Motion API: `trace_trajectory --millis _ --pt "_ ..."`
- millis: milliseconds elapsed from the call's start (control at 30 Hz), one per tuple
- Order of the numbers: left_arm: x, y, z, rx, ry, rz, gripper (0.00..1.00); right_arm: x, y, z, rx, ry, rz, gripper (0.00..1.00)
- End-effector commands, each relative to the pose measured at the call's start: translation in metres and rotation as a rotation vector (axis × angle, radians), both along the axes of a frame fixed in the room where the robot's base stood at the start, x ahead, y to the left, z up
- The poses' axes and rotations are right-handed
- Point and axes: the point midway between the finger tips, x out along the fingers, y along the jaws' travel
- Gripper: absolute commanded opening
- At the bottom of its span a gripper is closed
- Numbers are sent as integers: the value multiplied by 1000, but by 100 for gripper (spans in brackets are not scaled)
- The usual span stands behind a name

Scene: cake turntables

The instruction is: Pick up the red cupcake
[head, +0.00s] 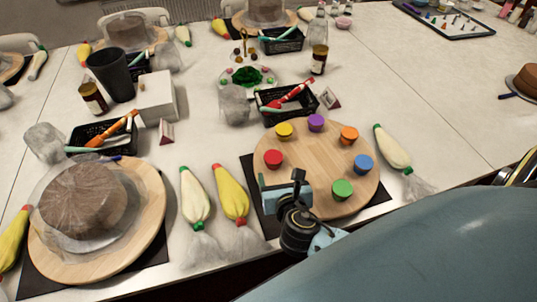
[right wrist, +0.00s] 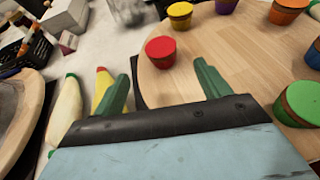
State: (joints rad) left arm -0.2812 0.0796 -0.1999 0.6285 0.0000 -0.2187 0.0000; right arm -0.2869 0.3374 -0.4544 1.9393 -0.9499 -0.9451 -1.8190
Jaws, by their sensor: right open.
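The red cupcake (head: 273,158) stands on the left part of the round wooden turntable (head: 308,195) in the head view. In the right wrist view the red cupcake (right wrist: 160,51) is upright, ahead of the fingers and between their lines. My right gripper (head: 286,182) is open and empty at the turntable's near left, just short of the red cupcake. Its two green fingers (right wrist: 163,90) are wide apart in the wrist view and do not touch the cupcake. My left gripper is not in view.
Yellow (head: 284,130), purple (head: 316,123), orange (head: 349,135), blue (head: 364,164) and green (head: 342,189) cupcakes stand around the turntable. Piping bags (head: 231,193) lie left of it. A black basket (head: 287,103) is behind it. A covered cake (head: 84,203) stands at left.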

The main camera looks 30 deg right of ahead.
Motion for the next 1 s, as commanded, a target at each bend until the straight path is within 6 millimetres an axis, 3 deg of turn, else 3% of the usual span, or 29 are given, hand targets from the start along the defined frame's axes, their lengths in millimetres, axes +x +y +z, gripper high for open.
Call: trace_trajectory --millis 133,267,467,667,800,1000 --pt "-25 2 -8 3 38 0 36 27 -11 -13 -2 -3 -2 75" --pt "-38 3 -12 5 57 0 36 44 -17 -20 -1 -2 -1 75" --pt "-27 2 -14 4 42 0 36 55 -22 -25 0 -1 0 75" --pt "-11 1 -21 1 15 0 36 80 -32 -39 0 -2 -3 75" --pt "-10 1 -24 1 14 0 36 93 -37 -45 1 0 0 75" --pt "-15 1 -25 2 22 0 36 96 -38 -45 1 0 1 75"
